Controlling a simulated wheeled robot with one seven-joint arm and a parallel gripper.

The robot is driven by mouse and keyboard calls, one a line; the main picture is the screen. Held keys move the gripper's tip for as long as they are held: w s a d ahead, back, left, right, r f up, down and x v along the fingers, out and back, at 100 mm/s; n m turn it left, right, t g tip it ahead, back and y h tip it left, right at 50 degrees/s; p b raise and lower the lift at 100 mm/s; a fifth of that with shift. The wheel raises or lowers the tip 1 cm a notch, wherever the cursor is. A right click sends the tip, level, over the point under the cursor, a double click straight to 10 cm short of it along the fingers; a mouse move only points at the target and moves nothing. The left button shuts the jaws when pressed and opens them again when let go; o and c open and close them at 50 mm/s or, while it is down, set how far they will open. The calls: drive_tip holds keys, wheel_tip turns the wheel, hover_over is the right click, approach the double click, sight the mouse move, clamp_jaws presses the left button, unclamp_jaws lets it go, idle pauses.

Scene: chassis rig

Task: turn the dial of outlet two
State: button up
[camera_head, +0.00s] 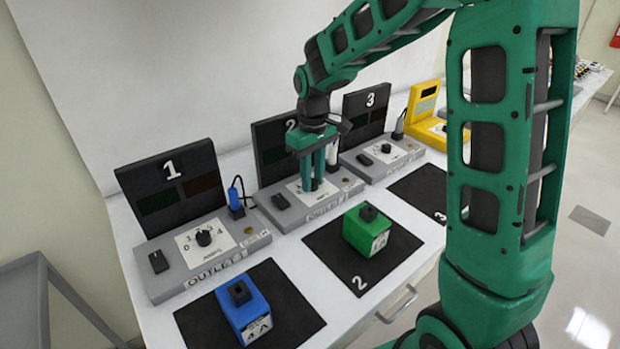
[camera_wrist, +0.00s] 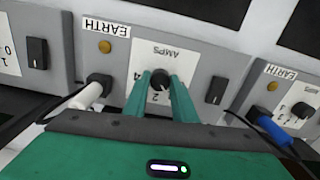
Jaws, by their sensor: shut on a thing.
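Outlet two (camera_head: 320,205) is the middle grey unit, with a black panel marked 2 behind it. Its dial (camera_wrist: 160,82) is a dark round knob on a white AMPS plate, seen in the wrist view between my fingers. My gripper (camera_wrist: 160,88) points down at the plate with its green fingers shut on the dial, one on each side. In the head view, my gripper (camera_head: 314,186) stands over outlet two and its fingers hide most of the dial. The wrist view shows numbers 2 and 4 beside the dial; the pointer's exact setting is hard to tell.
Outlet 1 (camera_head: 165,272) stands left with a blue plug (camera_head: 236,195); outlet three (camera_head: 375,165) stands right. A white plug (camera_wrist: 90,92) is beside outlet two's dial. A blue block (camera_head: 245,310) and a green block (camera_head: 362,236) sit on black mats in front. A yellow device (camera_head: 425,125) is far right.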

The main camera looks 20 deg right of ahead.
sight(313, 181)
idle(0.4)
drive_tip(key=o, duration=1)
drive_tip(key=shift+o, duration=0.2)
wheel_tip(313, 181, up, 11)
drive_tip(key=shift+f, duration=0.1)
drive_tip(key=s+d+m, duration=0.6)
drive_tip(key=s+d, duration=0.8)
drive_tip(key=s, duration=0.3)
drive_tip(key=s+d+f+m, duration=0.1)
drive_tip(key=s+f+m, duration=0.1)
drive_tip(key=s, duration=0.5)
drive_tip(key=s+d+f+m, duration=0.2)
drive_tip(key=s+f, duration=0.1)
drive_tip(key=s, duration=0.4)
drive_tip(key=shift+s+m, duration=0.4)
